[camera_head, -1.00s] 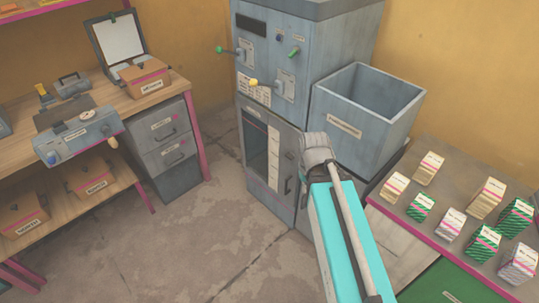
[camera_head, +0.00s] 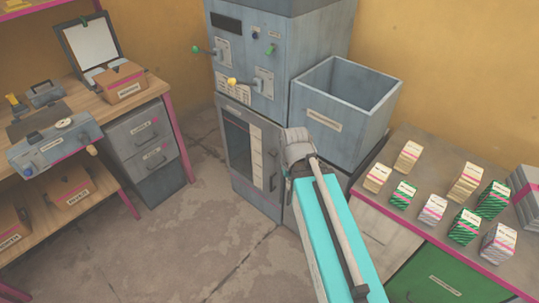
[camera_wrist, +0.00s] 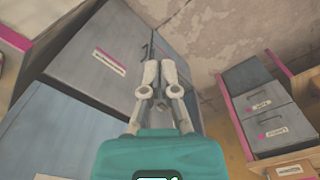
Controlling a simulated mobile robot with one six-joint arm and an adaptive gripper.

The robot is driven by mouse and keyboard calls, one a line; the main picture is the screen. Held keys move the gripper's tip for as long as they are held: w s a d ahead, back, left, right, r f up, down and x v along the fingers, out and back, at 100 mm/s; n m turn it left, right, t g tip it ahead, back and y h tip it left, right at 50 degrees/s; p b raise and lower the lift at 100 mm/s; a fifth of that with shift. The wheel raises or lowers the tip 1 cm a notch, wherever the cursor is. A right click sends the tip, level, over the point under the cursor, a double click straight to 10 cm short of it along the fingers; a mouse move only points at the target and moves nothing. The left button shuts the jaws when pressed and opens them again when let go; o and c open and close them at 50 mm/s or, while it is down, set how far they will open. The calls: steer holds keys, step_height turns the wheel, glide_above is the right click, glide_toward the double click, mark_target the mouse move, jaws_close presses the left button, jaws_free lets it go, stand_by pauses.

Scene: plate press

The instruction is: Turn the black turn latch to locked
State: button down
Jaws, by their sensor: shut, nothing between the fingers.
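The grey press cabinet stands at the middle of the head view, with a windowed lower door (camera_head: 240,155). A small dark fitting (camera_head: 272,182) sits on the right side of that door; I cannot tell whether it is the black turn latch or a plain handle, nor its position. In the wrist view a small black hooked part (camera_wrist: 146,50) shows on a grey panel beyond the fingers. My gripper (camera_wrist: 160,72) is shut and empty in the wrist view, apart from the panels.
A grey open bin (camera_head: 345,105) stands right of the press. A table (camera_head: 400,230) with several small cartons is at the right, near my arm. A wooden bench (camera_head: 140,110) with a drawer unit (camera_head: 145,140) is at the left. The floor (camera_head: 190,225) between is clear.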

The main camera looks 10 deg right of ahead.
stand_by(0.4)
